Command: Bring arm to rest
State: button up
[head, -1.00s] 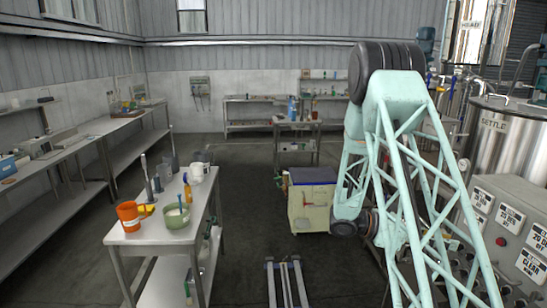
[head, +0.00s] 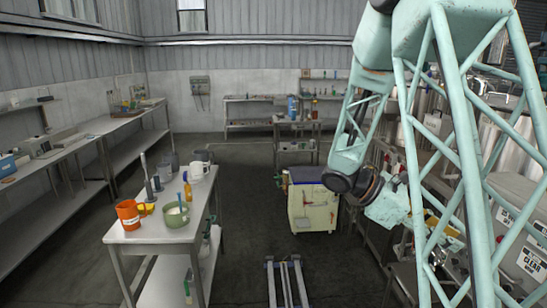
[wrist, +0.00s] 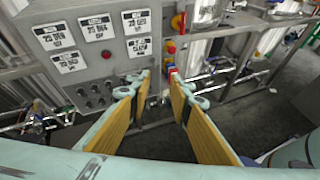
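My gripper (wrist: 161,84) shows in the wrist view with its two yellow-padded fingers apart and nothing between them. Its fingertips point toward a grey control panel (wrist: 112,70) and the pipework behind it. I cannot tell whether the tips are close to the panel. The control panel (head: 525,262) is partly hidden behind the arm's lattice.
A cream cabinet (head: 312,212) stands mid-floor. Floor rails (head: 286,282) lie at front centre. Open floor lies between trolley and cabinet.

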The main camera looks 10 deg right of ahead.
jog(key=s+a+r+m+t+y, duration=0.3)
jog(key=s+a, duration=0.3)
jog(key=a, duration=0.6)
jog(key=s+a+r+m+t+y+b, duration=0.1)
jog(key=s+a+r+m+t+y, duration=0.2)
jog(key=s+a, duration=0.4)
jog(key=s+a+r+m+t+y+b, duration=0.1)
jog(key=s+a+r+m+t+y, duration=0.2)
jog(key=a, duration=1.6)
jog(key=shift+s+m+t+y, duration=0.65)
jog(key=shift+s+y, duration=0.35)
jog(key=shift+s, duration=0.95)
jog(key=shift+r, duration=0.1)
